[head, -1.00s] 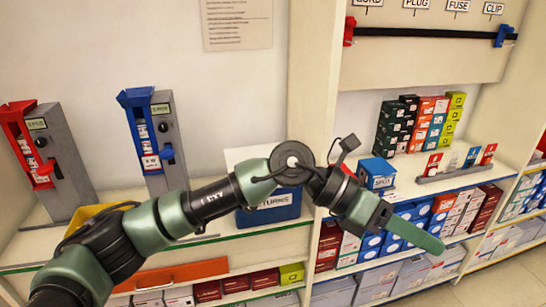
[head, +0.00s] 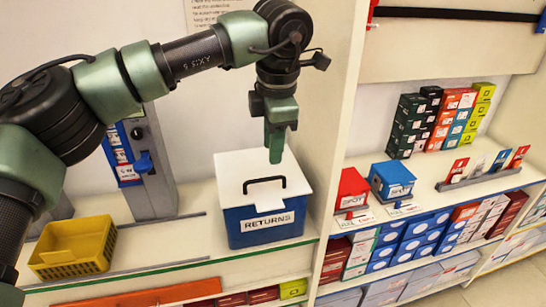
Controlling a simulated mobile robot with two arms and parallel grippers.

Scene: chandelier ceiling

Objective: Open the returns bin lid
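The returns bin (head: 240,228) is a blue box labelled RETURNS on the shelf in the middle of the head view. Its white lid (head: 235,168) lies flat and closed on top, with a black arched handle (head: 264,181) near the front. My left gripper (head: 275,152) points down above the back right part of the lid, behind the handle in the picture. Its green fingers overlap in this view, so the opening between them does not show. Nothing is seen held, and contact with the lid cannot be told. My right gripper is out of view.
A yellow basket (head: 75,250) and a blue-fronted grey dispenser (head: 148,175) stand left of the bin. An upright shelf divider (head: 342,110) is close on its right. Beyond it are a red bin (head: 351,188) and a blue bin (head: 390,180).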

